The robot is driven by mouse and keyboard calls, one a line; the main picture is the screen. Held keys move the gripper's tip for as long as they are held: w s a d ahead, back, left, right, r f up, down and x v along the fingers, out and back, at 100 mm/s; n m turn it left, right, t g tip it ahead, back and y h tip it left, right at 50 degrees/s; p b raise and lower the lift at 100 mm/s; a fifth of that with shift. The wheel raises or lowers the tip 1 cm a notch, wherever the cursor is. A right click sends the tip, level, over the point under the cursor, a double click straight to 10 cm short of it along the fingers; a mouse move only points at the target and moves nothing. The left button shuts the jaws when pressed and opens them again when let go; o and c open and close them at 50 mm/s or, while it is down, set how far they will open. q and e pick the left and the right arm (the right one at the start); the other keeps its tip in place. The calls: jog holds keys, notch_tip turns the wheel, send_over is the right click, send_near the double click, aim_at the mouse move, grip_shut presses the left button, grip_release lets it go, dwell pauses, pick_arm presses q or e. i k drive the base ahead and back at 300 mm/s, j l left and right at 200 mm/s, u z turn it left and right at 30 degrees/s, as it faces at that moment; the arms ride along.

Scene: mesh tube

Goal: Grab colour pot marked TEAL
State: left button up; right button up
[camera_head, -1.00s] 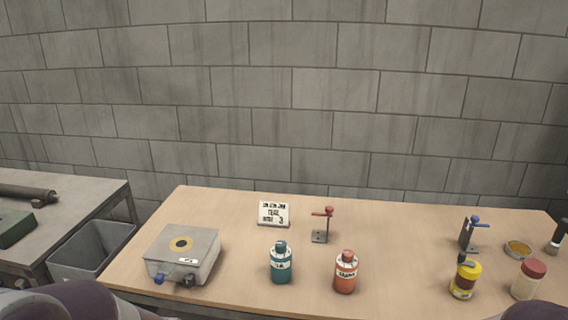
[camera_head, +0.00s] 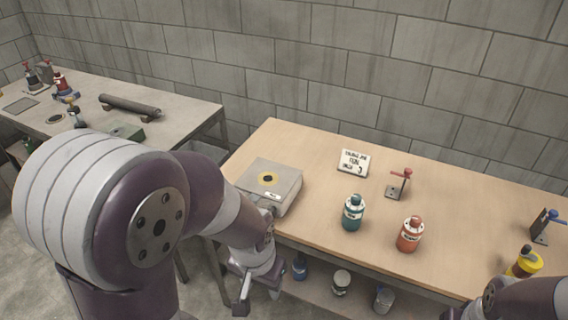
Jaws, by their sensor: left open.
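The teal pot (camera_head: 352,213), with a dark teal cap and a white label, stands upright on the wooden bench (camera_head: 310,235) near its front edge. The label's lettering is too small to read. My left gripper (camera_head: 259,287) is open and empty, pointing down in front of the bench's front edge, left of and nearer than the teal pot. It is well apart from the pot. My right arm (camera_head: 520,301) shows at the lower right; its gripper is not clearly seen.
An orange pot (camera_head: 410,234) stands right of the teal one. A grey box (camera_head: 270,185), a sign card (camera_head: 353,163) and a red-handled stand (camera_head: 398,184) are around. A yellow pot (camera_head: 525,262) stands further right. Several containers sit on a lower shelf.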

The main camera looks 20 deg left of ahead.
aim_at(353, 215)
jog(key=u, duration=1.1)
jog(key=z, duration=0.35)
jog(key=i+l+z, duration=0.15)
jog(key=z, duration=0.3)
jog(key=i+l+z, duration=0.15)
jog(key=z, duration=0.3)
jog(key=i+z, duration=0.25)
jog(key=z, duration=0.2)
